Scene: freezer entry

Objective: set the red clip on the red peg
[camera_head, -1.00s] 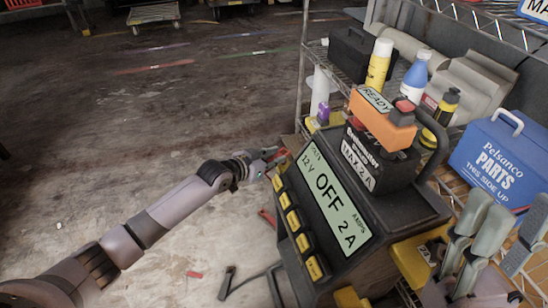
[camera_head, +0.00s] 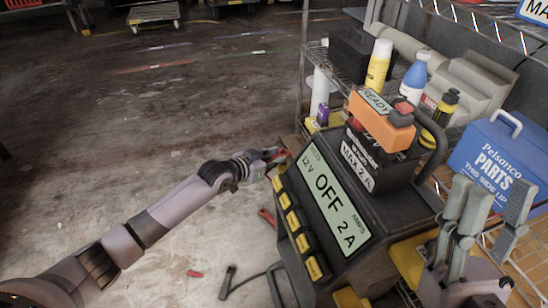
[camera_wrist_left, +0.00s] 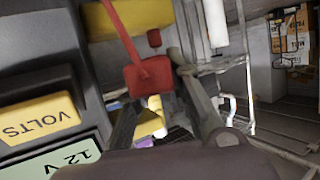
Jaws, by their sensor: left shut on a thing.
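My left gripper (camera_head: 266,160) is beside the upper left corner of the black charger (camera_head: 345,255), whose label reads OFF 2 A. In the left wrist view, its fingers (camera_wrist_left: 160,105) are shut on the red clip (camera_wrist_left: 148,76), a red block with a red cable rising from it. A short dark red cylinder (camera_wrist_left: 154,38), perhaps the red peg, shows just beyond the clip under a yellow block; clip and cylinder look apart. The peg is not clear in the head view. My right gripper (camera_head: 487,212) is open and empty at the lower right, its fingers pointing up.
A battery (camera_head: 372,165) with an orange box (camera_head: 381,122) stands on the charger. Bottles (camera_head: 414,78) and a blue parts box (camera_head: 497,160) are on the wire shelf at right. A black clamp (camera_head: 228,282) lies on the floor. Floor to the left is mostly clear.

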